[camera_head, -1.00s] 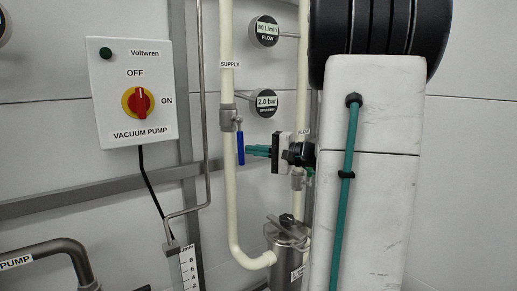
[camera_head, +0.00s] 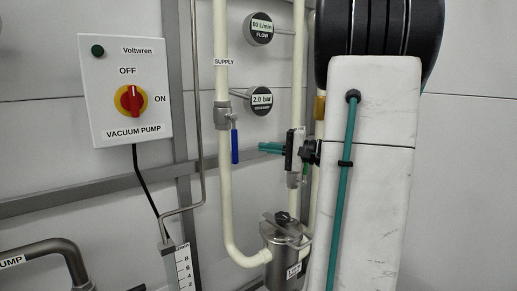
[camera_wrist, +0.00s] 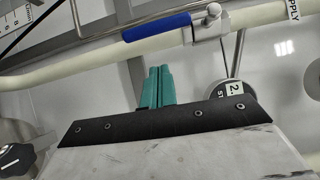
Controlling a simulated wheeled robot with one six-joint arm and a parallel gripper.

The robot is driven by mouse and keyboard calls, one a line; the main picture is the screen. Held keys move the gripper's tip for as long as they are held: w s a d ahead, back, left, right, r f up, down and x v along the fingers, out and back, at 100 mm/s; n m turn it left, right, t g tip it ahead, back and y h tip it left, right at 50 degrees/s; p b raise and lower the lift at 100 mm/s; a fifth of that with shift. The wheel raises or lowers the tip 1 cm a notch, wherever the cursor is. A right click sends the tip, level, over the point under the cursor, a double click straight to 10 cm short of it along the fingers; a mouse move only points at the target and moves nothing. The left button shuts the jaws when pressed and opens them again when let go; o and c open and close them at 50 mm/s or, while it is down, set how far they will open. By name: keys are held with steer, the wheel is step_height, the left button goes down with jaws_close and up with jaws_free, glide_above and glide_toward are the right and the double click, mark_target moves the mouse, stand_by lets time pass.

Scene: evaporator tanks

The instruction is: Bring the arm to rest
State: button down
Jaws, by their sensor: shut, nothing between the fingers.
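My gripper (camera_head: 270,147) has teal fingers and points left in the head view, in front of the cream pipes. The fingers lie together with nothing between them. In the wrist view my gripper (camera_wrist: 156,87) shows its two teal fingers side by side, below the blue valve handle in the picture. The blue handle (camera_head: 235,146) hangs down along the supply pipe (camera_head: 222,180), left of the fingertips and apart from them in the head view. My white arm link hides the wall at right.
The vacuum pump switch box (camera_head: 126,88) is on the wall at left. Flow gauge (camera_head: 260,29) and pressure gauge (camera_head: 258,100) stick out above the gripper. A metal canister (camera_head: 283,250) stands below. The wall at far right is bare.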

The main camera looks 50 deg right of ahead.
steer(key=v, duration=0.8)
steer(key=shift+r, duration=0.15)
steer(key=s+a+f+n+g, duration=0.1)
steer(key=a+f+g, duration=0.4)
steer(key=a, duration=0.4)
steer(key=s+a+f+g, duration=0.1)
steer(key=a+f+g, duration=0.5)
steer(key=a, duration=0.2)
steer(key=s+a+n+g+h, duration=0.2)
steer(key=a+n, duration=0.4)
steer(key=a, duration=0.3)
steer(key=s+a+n+g+h, duration=0.2)
steer(key=s+a+n+h, duration=0.2)
steer(key=a+n, duration=0.3)
steer(key=s+a, duration=0.1)
steer(key=a, duration=0.2)
steer(key=shift+s+f+h, duration=0.2)
steer(key=shift+s+h, duration=0.1)
steer(key=shift+h, duration=0.1)
